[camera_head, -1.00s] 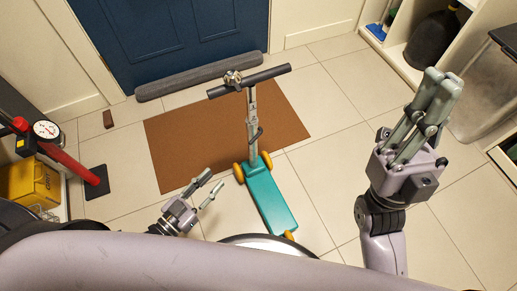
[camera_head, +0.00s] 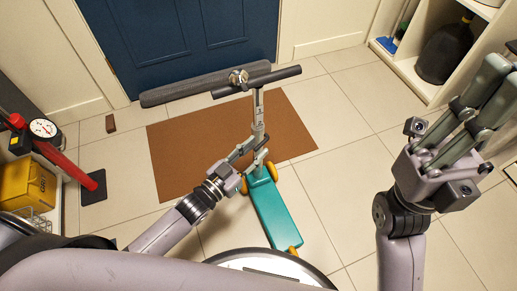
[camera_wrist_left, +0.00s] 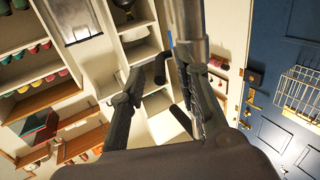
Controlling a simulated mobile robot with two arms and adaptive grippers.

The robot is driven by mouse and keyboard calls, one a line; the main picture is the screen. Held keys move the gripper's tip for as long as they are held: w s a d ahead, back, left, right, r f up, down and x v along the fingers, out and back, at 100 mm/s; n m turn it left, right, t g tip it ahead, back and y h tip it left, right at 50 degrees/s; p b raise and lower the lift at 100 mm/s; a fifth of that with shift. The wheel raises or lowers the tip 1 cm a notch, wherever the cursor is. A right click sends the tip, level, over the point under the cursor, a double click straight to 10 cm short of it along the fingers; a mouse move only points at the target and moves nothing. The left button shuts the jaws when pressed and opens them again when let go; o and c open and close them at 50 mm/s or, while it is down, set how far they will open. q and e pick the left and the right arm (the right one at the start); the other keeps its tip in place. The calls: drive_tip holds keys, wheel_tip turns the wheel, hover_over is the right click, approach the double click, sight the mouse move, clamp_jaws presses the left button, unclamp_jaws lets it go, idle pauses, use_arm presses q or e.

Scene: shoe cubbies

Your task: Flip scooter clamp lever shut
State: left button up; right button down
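The scooter stands upright, with a teal deck (camera_head: 275,212), a grey stem (camera_head: 258,108) and black handlebars (camera_head: 286,74). The dark clamp lever (camera_head: 265,142) is at the lower stem; my gripper crowds it, so its angle is unclear. My left gripper (camera_head: 250,154) is at the lower stem, open, with its fingers apart. In the left wrist view, the stem (camera_wrist_left: 186,25) runs down close to the right finger, and the left finger stands clear of it. I cannot tell whether a finger touches the lever. My right gripper (camera_head: 496,82) is raised at the right, away from the scooter; its opening is unclear.
The scooter's front is over a brown mat (camera_head: 190,150) before a blue door (camera_head: 180,40) with a grey draft roll (camera_head: 205,84). A red pump (camera_head: 65,158) and yellow box (camera_head: 28,185) stand left. Shelves (camera_head: 408,68) are at right. Tile floor is free between.

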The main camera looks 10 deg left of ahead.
use_arm(q)
drive_tip(key=shift+x, duration=1)
clamp_jaws()
